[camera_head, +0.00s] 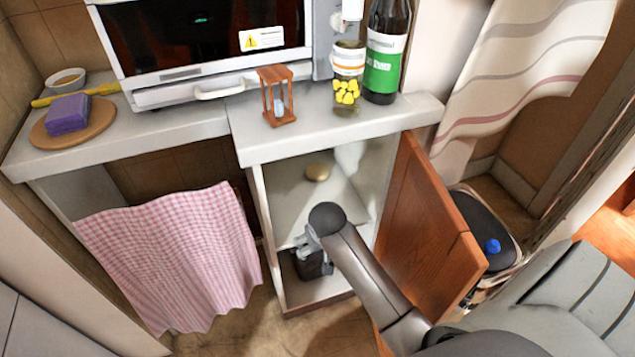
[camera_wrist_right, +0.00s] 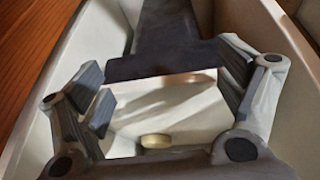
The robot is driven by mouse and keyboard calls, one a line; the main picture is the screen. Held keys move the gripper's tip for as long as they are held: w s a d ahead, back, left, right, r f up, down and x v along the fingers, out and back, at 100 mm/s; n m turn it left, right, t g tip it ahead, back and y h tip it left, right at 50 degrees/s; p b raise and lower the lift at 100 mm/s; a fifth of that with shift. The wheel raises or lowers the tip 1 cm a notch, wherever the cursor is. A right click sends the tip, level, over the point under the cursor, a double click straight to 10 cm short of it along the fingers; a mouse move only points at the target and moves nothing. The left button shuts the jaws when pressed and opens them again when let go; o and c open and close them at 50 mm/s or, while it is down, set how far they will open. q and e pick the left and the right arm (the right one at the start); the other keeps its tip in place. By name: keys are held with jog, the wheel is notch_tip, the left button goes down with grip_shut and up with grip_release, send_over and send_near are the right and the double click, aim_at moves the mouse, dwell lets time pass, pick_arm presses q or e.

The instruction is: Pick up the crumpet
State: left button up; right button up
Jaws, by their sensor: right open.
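The crumpet (camera_head: 318,171) is a small round tan piece lying on the pale shelf (camera_head: 292,200) inside the open cabinet. In the right wrist view the crumpet (camera_wrist_right: 155,141) shows low in the middle, beyond the fingers and apart from them. My right gripper (camera_head: 312,263) is at the cabinet's open front, lower and nearer than the crumpet, partly hidden by my arm. In the right wrist view the right gripper (camera_wrist_right: 168,92) has its finger pads wide apart with nothing between them. My left gripper is not in view.
The brown cabinet door (camera_head: 425,230) stands open on the right, close to my right arm. A pink checked cloth (camera_head: 180,255) hangs to the left. The counter above holds an hourglass (camera_head: 277,95), a jar (camera_head: 347,85) and a dark bottle (camera_head: 384,65). A bin (camera_head: 485,225) stands behind the door.

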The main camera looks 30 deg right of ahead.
jog(key=w+d+r+m, duration=0.1)
jog(key=w+r, duration=0.1)
jog(key=w, duration=0.1)
jog(key=w+d+r+m, duration=0.1)
jog(key=w+d+r, duration=0.1)
jog(key=w, duration=0.2)
jog(key=w+d+r+m, duration=0.1)
jog(key=w+d+r, duration=0.1)
jog(key=w, duration=0.2)
jog(key=shift+m+h, duration=0.3)
jog(key=shift+m, duration=0.1)
jog(key=b, duration=0.3)
send_over(318, 170)
jog(key=s+a, duration=0.2)
jog(key=s, duration=0.1)
jog(key=shift+w, duration=0.2)
jog(key=shift+w+d, duration=0.3)
jog(key=shift+w, duration=0.05)
jog(key=b+x, duration=0.2)
jog(key=x, duration=0.1)
jog(key=shift+f, duration=0.25)
pick_arm(q)
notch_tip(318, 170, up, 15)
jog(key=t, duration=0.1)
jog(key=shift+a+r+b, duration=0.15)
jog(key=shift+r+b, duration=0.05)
jog(key=shift+b, duration=0.2)
pick_arm(e)
jog(key=shift+x, duration=0.8)
jog(key=shift+w+r, duration=0.1)
